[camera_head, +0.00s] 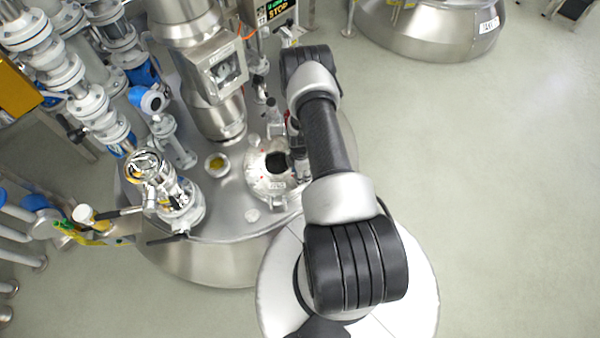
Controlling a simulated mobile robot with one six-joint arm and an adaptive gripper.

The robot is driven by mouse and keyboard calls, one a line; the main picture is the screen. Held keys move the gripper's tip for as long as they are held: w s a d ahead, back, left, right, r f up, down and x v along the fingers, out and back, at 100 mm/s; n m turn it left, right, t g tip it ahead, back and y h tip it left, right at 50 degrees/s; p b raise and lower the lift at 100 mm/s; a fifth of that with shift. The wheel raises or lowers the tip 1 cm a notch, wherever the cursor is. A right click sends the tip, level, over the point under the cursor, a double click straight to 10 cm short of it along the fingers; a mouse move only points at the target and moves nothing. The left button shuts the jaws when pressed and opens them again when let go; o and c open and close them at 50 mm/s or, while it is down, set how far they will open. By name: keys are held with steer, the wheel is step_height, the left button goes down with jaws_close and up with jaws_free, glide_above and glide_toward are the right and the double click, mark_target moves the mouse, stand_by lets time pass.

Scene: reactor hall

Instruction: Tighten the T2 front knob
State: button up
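The steel tank (225,225) stands left of my arm. On its top is a pale round hatch fitting (262,180) with a dark opening and a small label I cannot read clearly. I cannot single out the front knob there; my arm covers the right side of this fitting. My arm reaches from the bottom right up over the tank edge and bends at the top. Dark parts that seem to be my gripper (297,145) show beside the arm link, close to the hatch. Its fingers are mostly hidden, so any contact is unclear.
A thick steel column with a sight window (224,70) rises behind the hatch. A shiny valve fitting (160,180) with black handles stands on the tank's left. Grey pipes (85,90) crowd the left. Another tank (430,35) is at the top right. The right floor is clear.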

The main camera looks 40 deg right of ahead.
steer(key=o, duration=1)
steer(key=shift+o, duration=0.2)
steer(key=shift+r, duration=0.1)
step_height(320, 180, up, 12)
